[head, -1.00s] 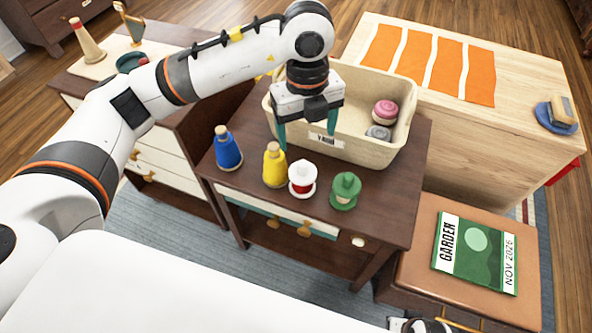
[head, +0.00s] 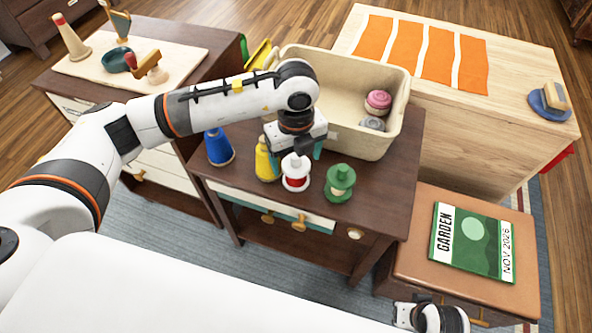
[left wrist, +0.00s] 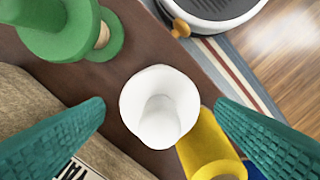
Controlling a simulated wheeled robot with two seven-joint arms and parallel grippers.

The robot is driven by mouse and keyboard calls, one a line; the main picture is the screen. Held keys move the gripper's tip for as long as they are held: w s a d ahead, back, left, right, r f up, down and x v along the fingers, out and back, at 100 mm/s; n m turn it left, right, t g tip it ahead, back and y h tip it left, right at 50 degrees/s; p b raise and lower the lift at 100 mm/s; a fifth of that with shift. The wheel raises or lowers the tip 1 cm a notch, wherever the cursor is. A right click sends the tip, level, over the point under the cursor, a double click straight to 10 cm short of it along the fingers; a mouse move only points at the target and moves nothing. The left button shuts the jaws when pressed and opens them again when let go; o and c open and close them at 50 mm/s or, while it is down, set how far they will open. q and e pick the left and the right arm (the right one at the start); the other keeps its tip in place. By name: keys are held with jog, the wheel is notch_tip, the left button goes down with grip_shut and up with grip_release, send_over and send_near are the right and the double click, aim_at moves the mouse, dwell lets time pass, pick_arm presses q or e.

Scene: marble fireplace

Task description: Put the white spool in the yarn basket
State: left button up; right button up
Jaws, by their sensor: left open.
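The white spool (head: 296,172), with a red band, stands upright on the dark side table. It stands between the yellow spool (head: 264,160) and the green spool (head: 340,182). My left gripper (head: 296,156) is open right above and behind it. In the left wrist view, the white spool (left wrist: 160,105) shows from above between my left gripper's two teal fingers (left wrist: 160,112), apart from both. The cream yarn basket (head: 352,140) stands behind on the same table. It holds pink yarn (head: 378,101) and grey yarn (head: 372,123). My right gripper's fingers are not seen.
A blue spool (head: 219,148) stands left of the yellow one. The yellow and green spools are close neighbours of the white one. A brown stool with a garden magazine (head: 473,242) is at right. A wooden cabinet with an orange striped cloth (head: 425,52) stands behind.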

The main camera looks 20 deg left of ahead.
pick_arm(q)
jog(key=c, duration=1.5)
jog(key=shift+r, duration=0.1)
